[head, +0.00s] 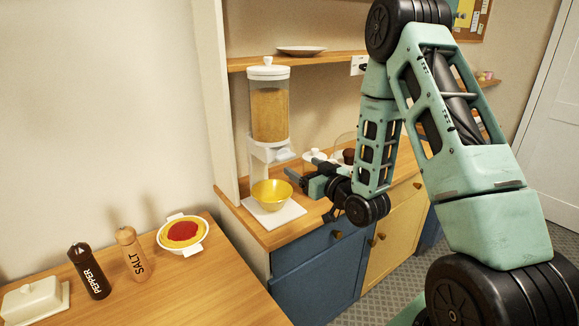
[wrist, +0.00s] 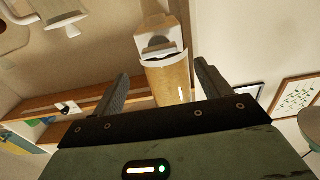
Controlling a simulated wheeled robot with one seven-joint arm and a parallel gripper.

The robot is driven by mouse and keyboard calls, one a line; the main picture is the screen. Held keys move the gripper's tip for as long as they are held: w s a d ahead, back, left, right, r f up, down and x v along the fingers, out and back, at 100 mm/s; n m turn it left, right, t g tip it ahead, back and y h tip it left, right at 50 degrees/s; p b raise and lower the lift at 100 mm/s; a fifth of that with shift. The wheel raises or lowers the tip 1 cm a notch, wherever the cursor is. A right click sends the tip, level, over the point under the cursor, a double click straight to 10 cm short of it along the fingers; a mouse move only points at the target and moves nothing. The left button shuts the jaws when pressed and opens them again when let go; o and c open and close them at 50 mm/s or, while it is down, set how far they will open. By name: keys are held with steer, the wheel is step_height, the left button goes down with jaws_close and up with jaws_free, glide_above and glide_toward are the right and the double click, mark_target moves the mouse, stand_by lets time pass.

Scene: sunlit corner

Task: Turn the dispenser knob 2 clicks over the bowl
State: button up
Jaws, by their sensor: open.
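The dispenser (head: 269,112) is a clear cylinder of golden grain with a white lid, standing on a white stand in the head view. Its white knob (head: 283,154) is at the spout, low on the front. The yellow bowl (head: 272,195) sits below the spout on the dispenser's white base. My gripper (head: 303,166) is open and empty, just right of the knob and above the bowl's right side. In the wrist view, the dispenser (wrist: 167,82) shows between the spread fingers of my gripper (wrist: 160,72), the knob (wrist: 156,43) beyond them. No contact with the knob is visible.
A wooden shelf (head: 330,58) with a plate (head: 301,50) runs behind the dispenser. White items stand on the counter behind my gripper. On the front table are a pepper mill (head: 90,271), a salt mill (head: 132,254), a red-and-yellow dish (head: 183,235) and a butter dish (head: 35,301).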

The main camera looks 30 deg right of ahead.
mark_target(288, 157)
steer(key=w+p, duration=0.2)
steer(key=w, duration=0.5)
steer(key=shift+w+a, duration=0.1)
steer(key=shift+w, duration=0.15)
steer(key=c, duration=1)
